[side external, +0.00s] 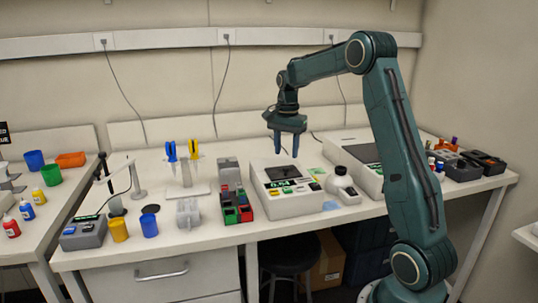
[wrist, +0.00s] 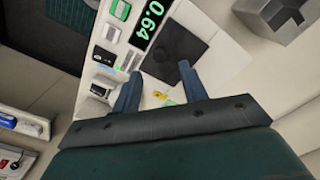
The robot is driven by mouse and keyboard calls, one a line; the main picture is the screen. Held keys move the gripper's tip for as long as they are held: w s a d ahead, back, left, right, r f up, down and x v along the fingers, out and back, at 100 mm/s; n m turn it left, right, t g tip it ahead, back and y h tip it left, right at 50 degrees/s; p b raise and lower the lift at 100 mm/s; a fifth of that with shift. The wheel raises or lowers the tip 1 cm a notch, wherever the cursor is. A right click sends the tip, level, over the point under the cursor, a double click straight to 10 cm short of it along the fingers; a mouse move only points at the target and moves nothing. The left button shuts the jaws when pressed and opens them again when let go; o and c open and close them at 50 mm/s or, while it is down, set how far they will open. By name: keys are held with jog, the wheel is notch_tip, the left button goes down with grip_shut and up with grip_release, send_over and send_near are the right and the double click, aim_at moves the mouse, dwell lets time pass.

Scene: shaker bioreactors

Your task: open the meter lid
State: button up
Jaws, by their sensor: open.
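The meter (side external: 258,190) is a white box on the bench with a lit green display reading 0.64 and several buttons on its front. A dark square panel (side external: 283,172) lies flat on its top; I cannot tell whether this is the lid. In the wrist view the display (wrist: 149,24) and the dark panel (wrist: 176,48) show beyond my fingers. My gripper (side external: 286,152) is open and empty, pointing down above the back part of the meter, apparently apart from it. In the wrist view its two blue fingers (wrist: 160,75) stand apart in front of the panel.
A larger white device (side external: 368,180) stands right of the meter, with a small white unit (side external: 342,187) between them. A red, green and black rack (side external: 237,206) stands close on the left. Blue and yellow pipettes (side external: 182,152) stand further left.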

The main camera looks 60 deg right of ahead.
aim_at(286, 167)
jog(key=shift+f, duration=2.7)
jog(key=shift+c, duration=0.4)
grip_shut()
